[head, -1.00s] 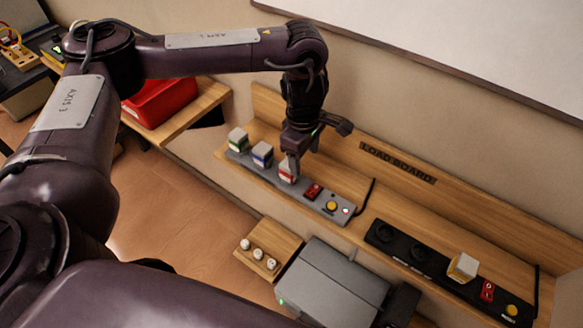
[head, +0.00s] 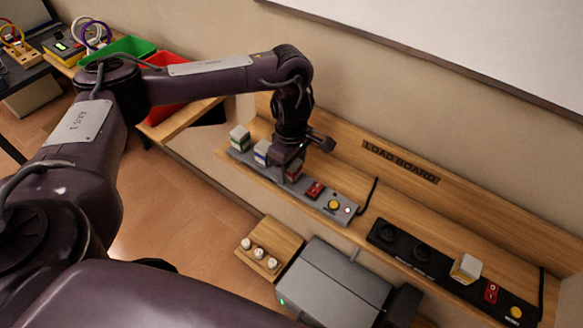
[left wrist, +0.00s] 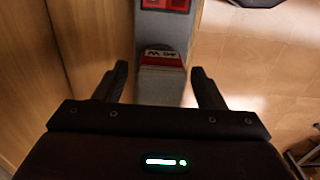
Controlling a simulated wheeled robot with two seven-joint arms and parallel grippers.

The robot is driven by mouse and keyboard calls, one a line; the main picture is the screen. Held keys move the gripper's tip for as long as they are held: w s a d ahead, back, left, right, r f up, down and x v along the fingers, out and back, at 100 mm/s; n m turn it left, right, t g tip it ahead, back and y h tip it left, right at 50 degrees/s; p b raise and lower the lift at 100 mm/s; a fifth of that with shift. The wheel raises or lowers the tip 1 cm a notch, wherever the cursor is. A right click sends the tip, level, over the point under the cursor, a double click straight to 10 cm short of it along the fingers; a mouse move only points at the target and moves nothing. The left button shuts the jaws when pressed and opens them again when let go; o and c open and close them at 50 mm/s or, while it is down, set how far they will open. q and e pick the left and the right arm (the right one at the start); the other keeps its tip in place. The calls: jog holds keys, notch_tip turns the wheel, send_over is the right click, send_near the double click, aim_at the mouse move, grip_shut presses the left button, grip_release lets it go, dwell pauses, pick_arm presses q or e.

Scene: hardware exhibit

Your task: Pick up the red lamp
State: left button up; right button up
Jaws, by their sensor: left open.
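The red lamp (left wrist: 161,58), a pale block with a red band, sits in the grey strip (head: 343,213) on the wooden load board. In the head view my left gripper (head: 290,168) is right over it and hides most of it. In the left wrist view the open left gripper (left wrist: 161,84) has one finger on each side of the lamp, with a gap at both sides. A blue-banded lamp (head: 262,152) and a green-banded lamp (head: 239,137) stand in the same strip, to the left. My right gripper is not in view.
A red switch (head: 315,190) and a yellow button (head: 334,205) are on the strip. A black strip (head: 400,245) with a yellow-banded lamp (head: 466,268) lies to the right. A grey box (head: 335,282) and red (head: 165,107) and green (head: 128,46) bins are nearby.

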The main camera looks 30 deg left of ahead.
pick_arm(q)
jog(key=c, duration=1.1)
notch_tip(320, 180, up, 20)
jog(key=p, duration=0.3)
jog(key=shift+p, duration=0.4)
